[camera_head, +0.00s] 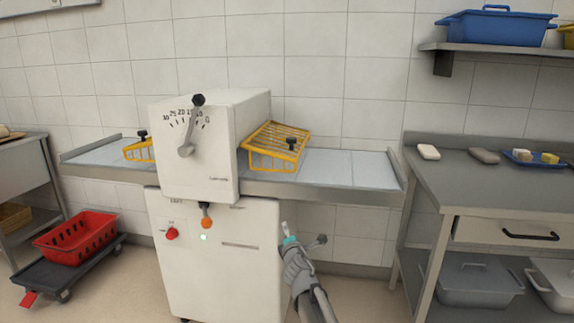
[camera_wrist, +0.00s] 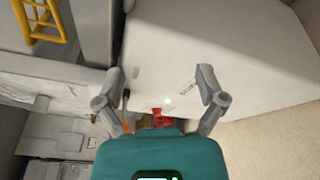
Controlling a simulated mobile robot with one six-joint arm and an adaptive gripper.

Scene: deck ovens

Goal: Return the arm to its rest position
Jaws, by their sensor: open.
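My gripper (camera_head: 287,234) is in front of the right side of the white machine's lower cabinet (camera_head: 222,270), below the right-hand table wing. In the wrist view my gripper (camera_wrist: 165,85) has its two fingers spread wide with nothing between them. The cabinet's white side (camera_wrist: 220,45) fills much of that view beyond the fingers. My arm rises from the bottom of the head view, to the right of the cabinet. Whether the fingers touch the cabinet cannot be told.
The machine's head (camera_head: 225,150) carries a lever and dial. Yellow guards (camera_head: 275,147) stand over the grey wings (camera_head: 340,170). A red crate (camera_head: 75,238) sits on a dolly at left. A grey workbench (camera_head: 480,185) stands at right, below a shelf with a blue bin (camera_head: 497,27).

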